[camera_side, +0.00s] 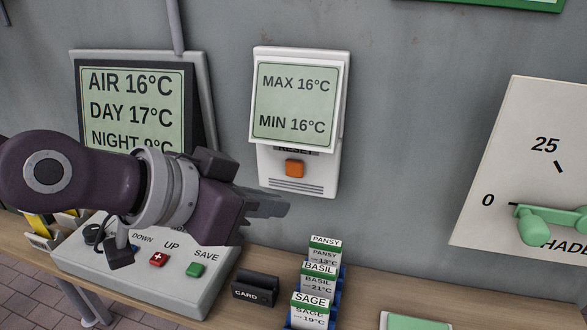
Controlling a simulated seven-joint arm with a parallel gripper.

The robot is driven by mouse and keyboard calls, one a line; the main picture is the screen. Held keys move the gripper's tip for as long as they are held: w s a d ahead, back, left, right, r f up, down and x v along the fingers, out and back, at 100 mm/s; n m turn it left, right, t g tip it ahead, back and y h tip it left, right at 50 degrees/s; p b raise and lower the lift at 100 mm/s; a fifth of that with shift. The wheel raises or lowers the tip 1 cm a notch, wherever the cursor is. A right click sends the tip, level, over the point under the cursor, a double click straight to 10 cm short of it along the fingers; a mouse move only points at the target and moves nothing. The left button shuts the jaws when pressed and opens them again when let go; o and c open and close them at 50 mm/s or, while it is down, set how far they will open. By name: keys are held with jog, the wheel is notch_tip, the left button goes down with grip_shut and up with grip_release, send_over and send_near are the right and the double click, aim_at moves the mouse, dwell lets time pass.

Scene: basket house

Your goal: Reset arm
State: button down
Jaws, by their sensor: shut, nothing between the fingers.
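My gripper (268,208) comes in from the left and is shut and empty. Its dark fingertips point right, just below and left of the wall unit (325,165), and I cannot tell whether they touch it. That white unit reads MAX 16°C and MIN 16°C and has an orange button (294,168). My arm crosses in front of the lower part of a display (130,98) reading AIR 16°C, DAY 17°C and a partly covered NIGHT line.
A grey console (180,290) with DOWN, UP and SAVE buttons lies below my arm. A black card holder (255,287) and a blue rack of PANSY, BASIL and SAGE cards (318,285) stand on the wooden shelf (480,300). A dial with a green handle (545,222) is at right.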

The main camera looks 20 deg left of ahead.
jog(key=s+a+r+n+g, duration=0.1)
jog(key=s+a+r, duration=0.2)
jog(key=a, duration=0.6)
jog(key=s+a+f+n+g+y, duration=0.1)
jog(key=s+a+n+y, duration=0.1)
jog(key=s+a, duration=0.6)
jog(key=s+a+f+n+g+y, duration=0.1)
jog(key=s+a+f+n+y, duration=0.1)
jog(key=s+a, duration=0.7)
jog(key=shift+s+a+f+n+g+y, duration=0.3)
jog(key=shift+a+n+y, duration=0.2)
jog(key=shift+a+y, duration=0.5)
jog(key=shift+a, duration=0.15)
